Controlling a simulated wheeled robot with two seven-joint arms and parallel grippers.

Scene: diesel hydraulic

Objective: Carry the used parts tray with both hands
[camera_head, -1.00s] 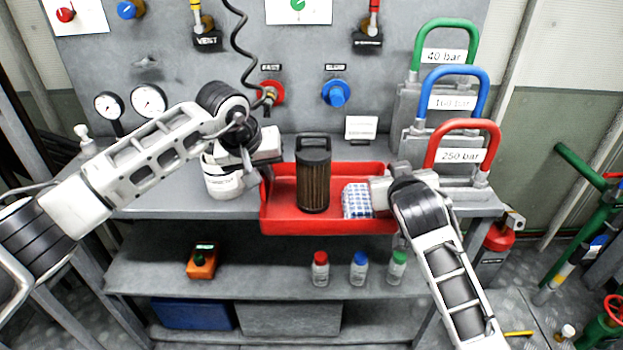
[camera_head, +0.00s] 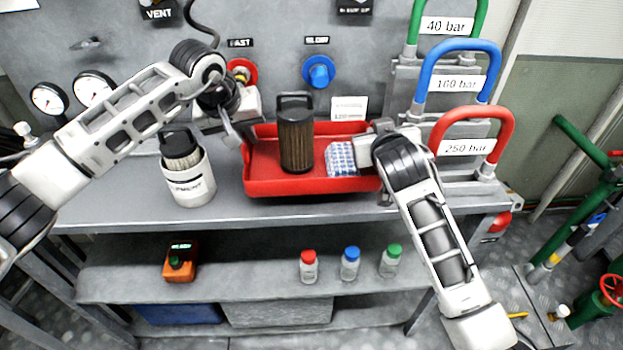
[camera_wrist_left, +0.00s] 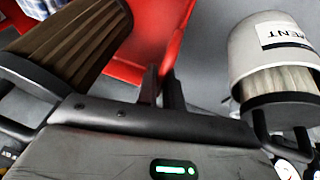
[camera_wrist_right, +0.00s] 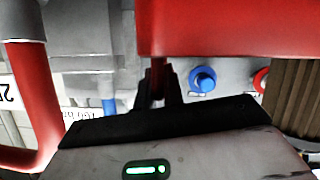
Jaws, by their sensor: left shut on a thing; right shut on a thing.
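The red parts tray (camera_head: 300,187) is over the grey bench top, between my two grippers. It holds a dark brown pleated filter cartridge (camera_head: 296,140) standing upright and a blue-and-white checked cloth or pack (camera_head: 341,159). My left gripper (camera_head: 242,138) is shut on the tray's left wall; the grip also shows in the left wrist view (camera_wrist_left: 163,85). My right gripper (camera_head: 378,165) is shut on the tray's right wall, also seen in the right wrist view (camera_wrist_right: 158,80). I cannot tell whether the tray's underside touches the bench.
A white labelled container (camera_head: 188,185) with a filter in it stands left of the tray. Red, blue and green shackle-shaped weights (camera_head: 470,130) stand at the right. Small capped bottles (camera_head: 350,264) and an orange device (camera_head: 180,262) are on the lower shelf.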

